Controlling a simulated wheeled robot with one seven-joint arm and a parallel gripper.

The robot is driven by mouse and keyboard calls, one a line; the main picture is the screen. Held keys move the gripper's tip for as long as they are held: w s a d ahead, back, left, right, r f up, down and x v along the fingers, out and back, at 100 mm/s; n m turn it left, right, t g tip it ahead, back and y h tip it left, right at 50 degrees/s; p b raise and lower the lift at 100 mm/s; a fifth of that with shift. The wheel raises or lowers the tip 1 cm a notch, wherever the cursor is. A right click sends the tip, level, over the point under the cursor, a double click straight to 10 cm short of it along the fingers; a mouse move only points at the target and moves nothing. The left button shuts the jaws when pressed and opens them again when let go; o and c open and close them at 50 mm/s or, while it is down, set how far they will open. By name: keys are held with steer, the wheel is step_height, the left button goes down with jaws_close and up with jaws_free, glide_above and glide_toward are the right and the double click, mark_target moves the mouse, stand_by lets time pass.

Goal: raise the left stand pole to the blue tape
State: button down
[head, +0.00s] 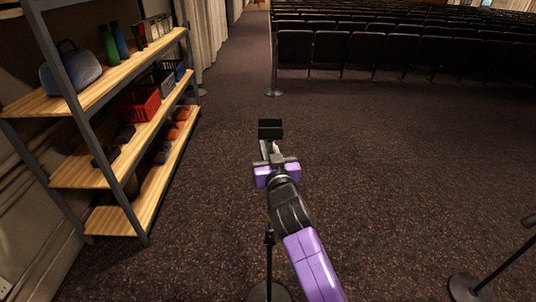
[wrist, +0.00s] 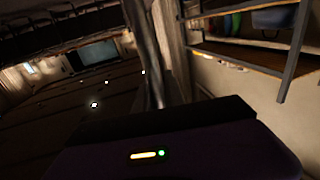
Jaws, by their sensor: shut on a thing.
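The left stand pole (head: 269,262) rises upright from a round dark base (head: 267,292) at the bottom middle of the head view. A dark collar shows on it beside my purple arm, and above that my arm and gripper hide the line of the pole. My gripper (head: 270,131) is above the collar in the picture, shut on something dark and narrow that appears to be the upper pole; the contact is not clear. I cannot make out the blue tape in either view. The wrist view shows mostly my dark gripper housing, not the grip.
A second stand (head: 468,288) with a slanted pole is at the lower right. A metal shelf with wooden boards (head: 100,170) stands at left, holding a red basket (head: 139,105) and bottles. Rows of dark seats (head: 400,50) fill the back. The carpet between is clear.

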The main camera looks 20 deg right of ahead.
mark_target(271, 148)
steer(key=shift+r+p, duration=0.5)
steer(key=shift+r, duration=1.15)
steer(key=c, duration=1.4)
jaws_free()
steer(key=shift+f, duration=0.15)
steer(key=shift+f, duration=0.1)
steer(key=s, duration=0.2)
steer(key=s+b, duration=0.1)
steer(key=s, duration=0.1)
steer(key=s+a, duration=0.1)
steer(key=s, duration=0.2)
steer(key=shift+s+b, duration=0.3)
steer(key=shift+s, duration=0.1)
